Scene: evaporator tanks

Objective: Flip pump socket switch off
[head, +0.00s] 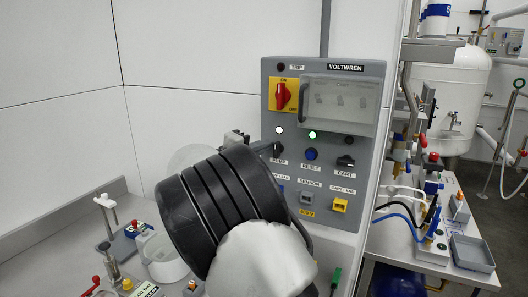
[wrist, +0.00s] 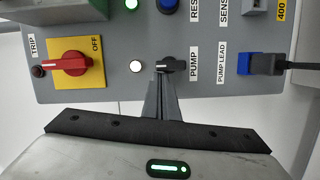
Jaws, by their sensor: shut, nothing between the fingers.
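The grey VOLTWREN control panel (head: 376,200) stands upright on the wall side. Its black PUMP switch (head: 278,149) sits beneath a lit white lamp (head: 279,130). In the wrist view the PUMP switch (wrist: 173,65) has a black handle lying across the picture, a pale mark at its left end, and the PUMP label at its right. My gripper (wrist: 160,78) is shut and empty, its narrow fingertips right at the switch's left part. I cannot tell whether they touch it. In the head view my black wrist hides most of the gripper.
A red rotary switch (head: 284,95) on a yellow plate and a clear-covered box (head: 338,101) sit above. The blue RESET button (head: 311,154) and CART switch (head: 346,161) are to the right. Plugged leads, including a blue plug (wrist: 243,64), are close by. Bench equipment stands lower left.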

